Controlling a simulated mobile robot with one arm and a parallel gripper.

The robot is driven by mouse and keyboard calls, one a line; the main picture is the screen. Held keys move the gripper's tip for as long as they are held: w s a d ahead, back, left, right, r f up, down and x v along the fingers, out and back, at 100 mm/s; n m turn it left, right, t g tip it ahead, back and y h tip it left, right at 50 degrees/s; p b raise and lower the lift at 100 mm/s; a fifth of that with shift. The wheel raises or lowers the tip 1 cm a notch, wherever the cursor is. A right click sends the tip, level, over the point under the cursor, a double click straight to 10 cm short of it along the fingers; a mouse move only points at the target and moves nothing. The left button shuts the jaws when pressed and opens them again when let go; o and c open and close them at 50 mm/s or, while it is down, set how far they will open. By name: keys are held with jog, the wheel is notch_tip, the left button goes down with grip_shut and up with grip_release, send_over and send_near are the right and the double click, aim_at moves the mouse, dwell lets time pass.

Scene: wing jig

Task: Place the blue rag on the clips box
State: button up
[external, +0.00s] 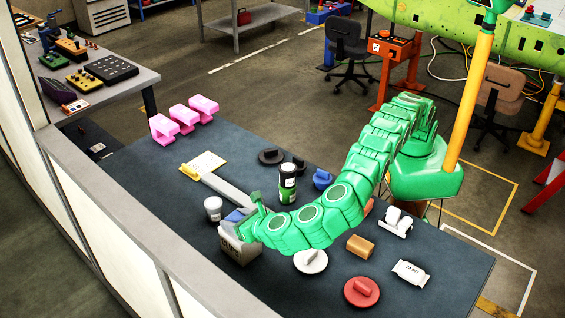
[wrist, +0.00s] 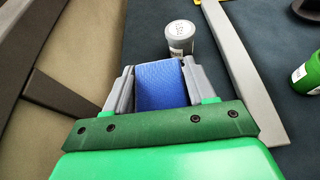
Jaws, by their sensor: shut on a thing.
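The blue rag (external: 234,215) shows at the end of my arm, near the left edge of the dark table. In the wrist view the rag (wrist: 160,90) fills the space between the two grey fingers of my gripper (wrist: 159,72), which is shut on it. In the external view my gripper (external: 243,222) is over the clips box (external: 238,251), a pale box with dark lettering. The arm and gripper hide part of the box's top, so I cannot tell whether the rag touches it. I cannot make out the box in the wrist view.
A grey-white cup (external: 213,209) stands just beyond the rag. A long grey bar (external: 222,189) lies close by. A green can (external: 287,185), white disc (external: 310,262) and red disc (external: 361,291) are to the right. A low wall (external: 150,250) borders the table's left side.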

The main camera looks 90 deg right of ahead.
jog(key=o, duration=1)
jog(key=shift+f, duration=0.1)
jog(key=shift+s+a+r, duration=0.1)
jog(key=shift+r, duration=0.1)
jog(key=v, duration=1.2)
